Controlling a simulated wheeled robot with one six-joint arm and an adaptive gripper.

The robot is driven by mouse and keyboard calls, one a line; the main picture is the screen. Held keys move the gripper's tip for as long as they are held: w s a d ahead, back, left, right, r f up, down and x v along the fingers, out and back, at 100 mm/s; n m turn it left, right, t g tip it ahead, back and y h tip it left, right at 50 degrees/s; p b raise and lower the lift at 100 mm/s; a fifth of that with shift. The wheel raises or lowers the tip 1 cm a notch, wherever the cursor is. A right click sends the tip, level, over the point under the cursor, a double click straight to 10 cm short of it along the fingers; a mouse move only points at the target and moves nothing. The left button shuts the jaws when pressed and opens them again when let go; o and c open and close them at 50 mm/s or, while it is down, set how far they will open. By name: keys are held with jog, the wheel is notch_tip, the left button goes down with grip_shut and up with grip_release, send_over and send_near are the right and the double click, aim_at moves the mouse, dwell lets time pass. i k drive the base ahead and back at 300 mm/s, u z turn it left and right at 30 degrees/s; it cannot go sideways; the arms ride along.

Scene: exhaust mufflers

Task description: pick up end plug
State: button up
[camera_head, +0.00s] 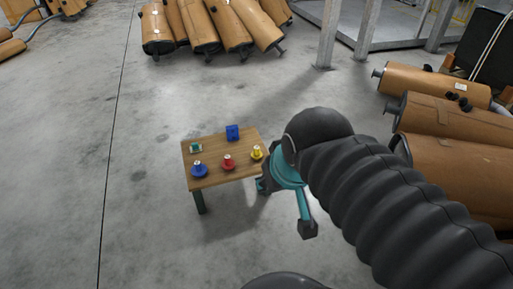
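A small wooden table (226,177) stands in the middle of the floor. On its front part are a blue plug-like piece (199,171), a red one (228,163) and a yellow one (257,153), each with a pale top. I cannot tell which of them is the end plug. My gripper (284,208) is at the table's right edge, partly hidden by my dark ribbed arm. Its two teal and dark fingers are spread apart, with nothing seen between them. It appears clear of the pieces.
A blue block (232,132) and a small green-and-white item (196,148) sit on the table's back part. Brown mufflers lie at the back (229,24) and along the right (437,86). Grey metal posts (328,35) stand behind. The floor left of the table is clear.

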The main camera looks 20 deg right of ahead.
aim_at(256, 154)
jog(key=z, duration=0.35)
jog(key=k, duration=0.55)
jog(key=z, duration=0.5)
jog(key=i, duration=1.3)
jog(key=u, duration=0.3)
